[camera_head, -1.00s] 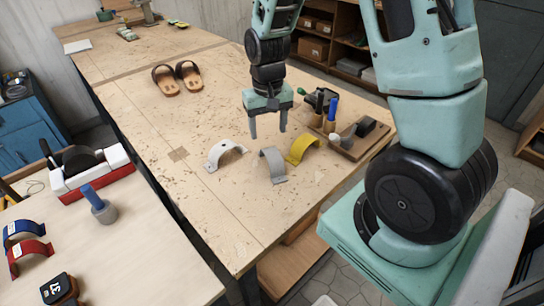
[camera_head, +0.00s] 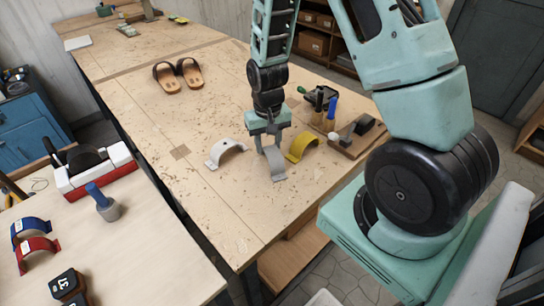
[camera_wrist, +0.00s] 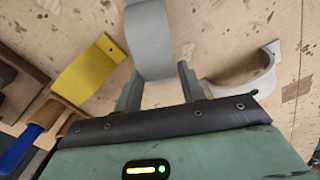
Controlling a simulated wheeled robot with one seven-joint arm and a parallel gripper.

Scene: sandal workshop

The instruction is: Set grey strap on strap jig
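The grey strap (camera_head: 276,168), a curved arch, stands on the wooden bench between a white strap (camera_head: 223,150) and a yellow strap (camera_head: 303,144). My gripper (camera_head: 269,143) is open and points down just above the grey strap's arch. In the wrist view the grey strap (camera_wrist: 150,38) lies at and beyond the tips of the parted fingers (camera_wrist: 158,85); I cannot tell whether they touch it. A black rounded form on a red and white base (camera_head: 88,165) at left may be the strap jig, but I cannot tell for sure.
A wooden tool board (camera_head: 357,143) is on the right, with a blue-handled tool (camera_head: 331,111) nearby. Sandals (camera_head: 180,75) lie farther back. The left table holds a blue-handled tool (camera_head: 103,203), a blue strap (camera_head: 29,227) and a red strap (camera_head: 38,248). The bench's front left is clear.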

